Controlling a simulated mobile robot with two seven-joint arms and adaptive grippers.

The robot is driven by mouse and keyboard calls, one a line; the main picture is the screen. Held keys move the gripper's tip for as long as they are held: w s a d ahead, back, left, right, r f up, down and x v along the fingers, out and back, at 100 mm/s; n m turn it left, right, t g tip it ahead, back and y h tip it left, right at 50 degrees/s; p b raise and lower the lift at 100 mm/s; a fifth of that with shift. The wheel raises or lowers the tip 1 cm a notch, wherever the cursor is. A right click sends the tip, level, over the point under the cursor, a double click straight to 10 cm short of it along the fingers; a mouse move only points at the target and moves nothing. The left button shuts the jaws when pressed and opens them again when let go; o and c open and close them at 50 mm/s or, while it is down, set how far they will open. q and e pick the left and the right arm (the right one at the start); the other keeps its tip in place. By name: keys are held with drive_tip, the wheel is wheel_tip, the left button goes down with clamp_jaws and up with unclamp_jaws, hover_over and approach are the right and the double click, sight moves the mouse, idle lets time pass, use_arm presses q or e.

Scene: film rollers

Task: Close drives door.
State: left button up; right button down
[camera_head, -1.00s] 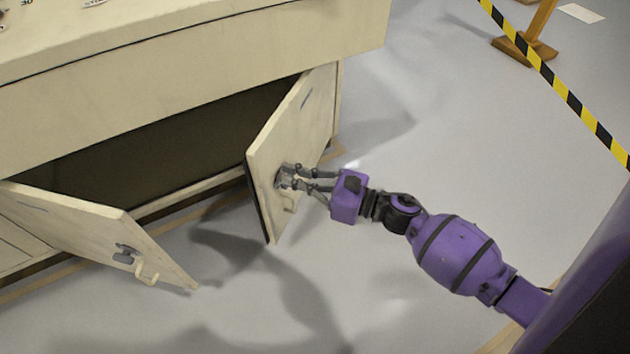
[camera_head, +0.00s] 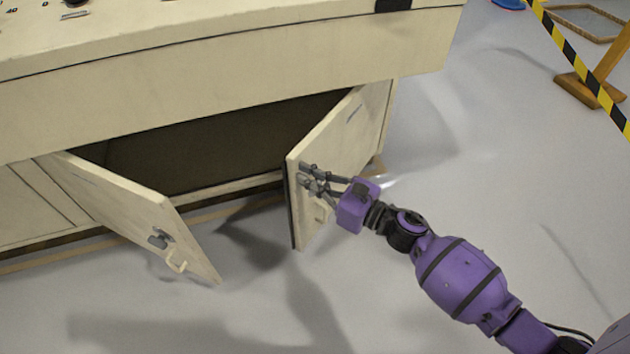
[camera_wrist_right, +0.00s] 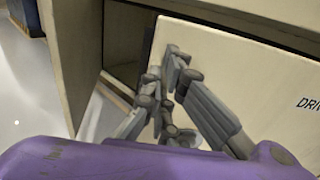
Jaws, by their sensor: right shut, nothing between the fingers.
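The cream cabinet has two open doors under its console. The right door (camera_head: 345,140) stands ajar at the right end of the dark opening. In the right wrist view this door (camera_wrist_right: 235,60) carries lettering that begins "DRIV" at the right edge. My right gripper (camera_head: 310,177) is at the outer face of this door, near its free edge, by the latch and the handle (camera_head: 322,212). Its fingers are shut with nothing between them; they also show in the right wrist view (camera_wrist_right: 172,75). I cannot tell whether they touch the door. My left gripper is not in view.
The grey floor in front is clear. A yellow-black barrier tape (camera_head: 578,60) on a wooden stand (camera_head: 590,88) is at the upper right.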

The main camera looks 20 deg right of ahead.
use_arm(q)
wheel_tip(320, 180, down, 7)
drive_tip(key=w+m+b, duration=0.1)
drive_tip(key=b, duration=0.7)
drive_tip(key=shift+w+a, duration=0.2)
use_arm(e)
drive_tip(key=w+a+m+t+h, duration=0.2)
drive_tip(key=w+a, duration=0.4)
drive_tip(key=w, duration=0.8)
drive_tip(key=w+a+m+t+h, duration=0.1)
drive_tip(key=w+a+m+h, duration=0.3)
drive_tip(key=w, duration=1)
drive_tip(key=shift+a+m+t+h, duration=0.3)
drive_tip(key=shift+a+t+h, duration=0.1)
drive_tip(key=shift+a+h, duration=1.25)
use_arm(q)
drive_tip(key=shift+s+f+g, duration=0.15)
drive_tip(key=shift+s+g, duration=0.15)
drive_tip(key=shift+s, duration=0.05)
use_arm(e)
drive_tip(key=shift+s+d, duration=0.1)
drive_tip(key=shift+d, duration=0.05)
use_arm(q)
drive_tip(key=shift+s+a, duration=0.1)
use_arm(e)
drive_tip(key=shift+s, duration=0.1)
